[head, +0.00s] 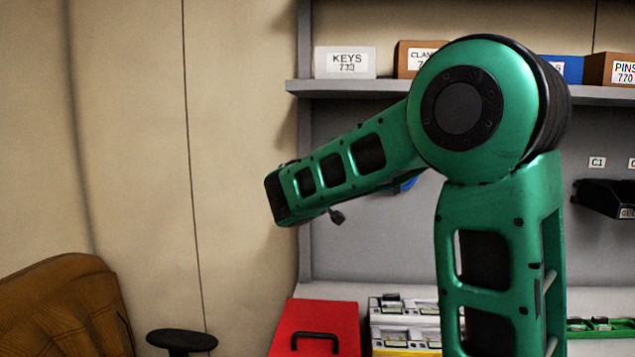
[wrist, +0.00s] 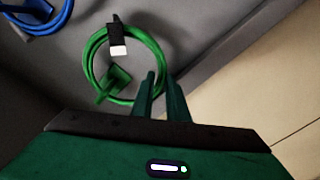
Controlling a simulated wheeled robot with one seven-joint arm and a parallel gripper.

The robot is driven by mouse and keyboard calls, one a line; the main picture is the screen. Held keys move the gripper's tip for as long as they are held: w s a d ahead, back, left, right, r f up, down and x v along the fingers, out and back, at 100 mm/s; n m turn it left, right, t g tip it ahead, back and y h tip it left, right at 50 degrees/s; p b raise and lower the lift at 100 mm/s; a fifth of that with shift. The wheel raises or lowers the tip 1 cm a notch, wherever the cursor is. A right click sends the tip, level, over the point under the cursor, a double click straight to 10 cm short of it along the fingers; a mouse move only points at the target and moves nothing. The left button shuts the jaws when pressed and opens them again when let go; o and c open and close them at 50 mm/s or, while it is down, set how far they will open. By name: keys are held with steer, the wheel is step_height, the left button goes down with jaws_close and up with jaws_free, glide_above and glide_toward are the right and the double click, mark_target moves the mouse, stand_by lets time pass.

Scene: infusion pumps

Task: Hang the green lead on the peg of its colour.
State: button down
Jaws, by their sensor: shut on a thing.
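The green lead (wrist: 94,82) is a coiled ring in the wrist view, with a black and white plug (wrist: 117,42) at its top. My gripper (wrist: 161,78) is shut on the right side of the coil, its two dark green fingers close together there. A small green block (wrist: 116,80) shows inside the lower part of the ring; I cannot tell whether it is a peg or part of the lead. In the head view my arm hides the gripper and the green lead.
A blue coil (wrist: 38,22) hangs at the wrist view's upper left; a bit of blue (head: 405,185) shows under my arm in the head view. A shelf (head: 390,90) with labelled boxes runs above. A red case (head: 315,318) and a brown chair (head: 62,305) stand below.

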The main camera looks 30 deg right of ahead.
steer(key=c, duration=1.6)
jaws_free()
steer(key=shift+c, duration=0.2)
steer(key=v, duration=1)
steer(key=shift+s+a, duration=0.25)
steer(key=shift+s, duration=0.05)
